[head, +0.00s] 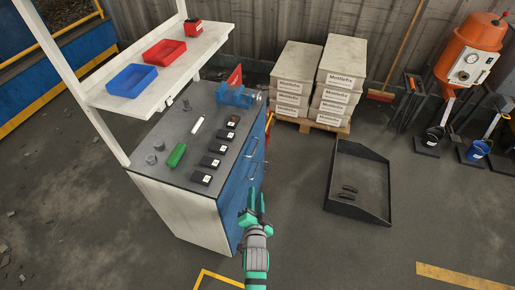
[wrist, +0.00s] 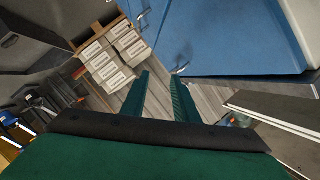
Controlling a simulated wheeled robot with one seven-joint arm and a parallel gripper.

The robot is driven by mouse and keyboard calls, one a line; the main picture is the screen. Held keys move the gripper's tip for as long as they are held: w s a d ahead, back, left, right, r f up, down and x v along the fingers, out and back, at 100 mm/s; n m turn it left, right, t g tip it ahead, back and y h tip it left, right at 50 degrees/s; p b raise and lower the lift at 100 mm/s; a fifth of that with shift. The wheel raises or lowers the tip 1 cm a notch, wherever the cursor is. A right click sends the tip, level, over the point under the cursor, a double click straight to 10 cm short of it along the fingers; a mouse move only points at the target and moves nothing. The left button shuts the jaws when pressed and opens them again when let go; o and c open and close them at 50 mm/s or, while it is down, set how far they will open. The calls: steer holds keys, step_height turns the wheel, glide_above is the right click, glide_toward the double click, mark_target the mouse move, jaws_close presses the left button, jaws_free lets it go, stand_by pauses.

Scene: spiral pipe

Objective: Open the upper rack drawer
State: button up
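The rack is a workbench with a grey top and a blue front on its right side in the head view. The upper drawer (head: 258,136) has a metal handle (head: 252,147), with another handle (head: 252,169) below it. The drawers look closed. My gripper (head: 257,193), green, is in front of the blue side, nearer the camera than the handles. In the wrist view its two fingers (wrist: 160,77) are apart with nothing between them. One handle (wrist: 180,67) shows just beyond the right fingertip, and another (wrist: 139,20) is farther up. I cannot tell which drawer each belongs to.
A vise (head: 235,95), a green item (head: 176,155) and several black boxes sit on the bench top. Labelled boxes (head: 337,80) are stacked on a pallet behind. A black tray (head: 358,190) lies on the floor at right, with clear floor between it and the bench.

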steer(key=w, duration=0.7)
steer(key=w+r+m, duration=0.1)
steer(key=w, duration=0.7)
steer(key=w+r+m, duration=0.1)
steer(key=w, duration=0.6)
steer(key=shift+w+a+y, duration=0.1)
steer(key=shift+w+y, duration=0.15)
steer(key=shift+y, duration=0.05)
jaws_close()
steer(key=shift+w+d, duration=0.1)
steer(key=shift+d, duration=0.1)
